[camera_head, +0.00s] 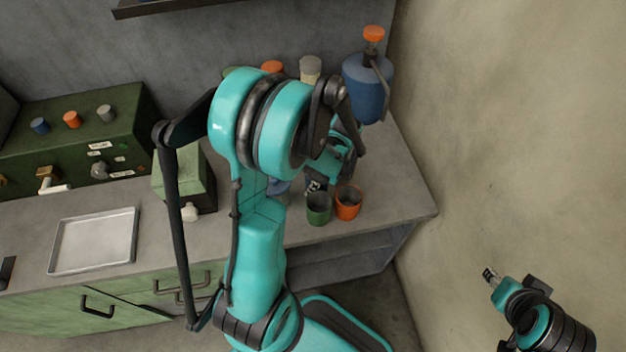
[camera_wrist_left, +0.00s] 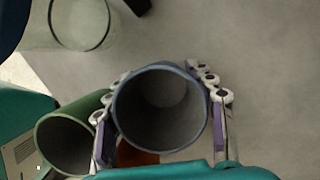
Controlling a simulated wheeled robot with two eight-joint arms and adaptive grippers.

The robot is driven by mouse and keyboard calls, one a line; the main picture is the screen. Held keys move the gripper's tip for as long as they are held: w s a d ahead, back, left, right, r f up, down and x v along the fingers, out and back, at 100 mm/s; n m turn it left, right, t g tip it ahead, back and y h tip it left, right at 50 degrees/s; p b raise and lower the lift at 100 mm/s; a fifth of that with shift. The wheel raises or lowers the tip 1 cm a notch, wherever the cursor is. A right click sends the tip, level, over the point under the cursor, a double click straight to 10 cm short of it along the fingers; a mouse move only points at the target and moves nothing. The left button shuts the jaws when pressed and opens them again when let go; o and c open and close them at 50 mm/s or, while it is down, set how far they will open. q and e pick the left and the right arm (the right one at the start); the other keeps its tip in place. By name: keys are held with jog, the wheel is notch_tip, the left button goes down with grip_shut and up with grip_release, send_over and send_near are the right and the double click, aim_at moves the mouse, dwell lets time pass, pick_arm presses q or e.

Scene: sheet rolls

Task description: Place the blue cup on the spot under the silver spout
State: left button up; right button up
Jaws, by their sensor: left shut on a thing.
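The blue cup (camera_wrist_left: 160,105) sits between the fingers of my left gripper (camera_wrist_left: 162,90) in the left wrist view, with its round open mouth facing the camera and looking empty. My left gripper is shut on it. In the head view my left arm hides most of that gripper and the cup. A silver spout (camera_head: 99,170) is on the front of the dark green machine (camera_head: 80,130) at the left, far from the cup. A brass spout (camera_head: 46,175) is beside it. My right gripper (camera_head: 490,275) is at the lower right, away from the counter; its finger state is unclear.
A green cup (camera_head: 319,208) and an orange cup (camera_head: 348,203) stand at the counter's right front. A blue dispenser (camera_head: 366,90) with an orange top stands behind. A smaller green box (camera_head: 185,178) and a metal tray (camera_head: 93,240) are leftward.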

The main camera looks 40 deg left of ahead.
pick_arm(q)
jog(key=shift+f, duration=0.1)
jog(key=o, duration=0.9)
jog(key=shift+o, duration=0.2)
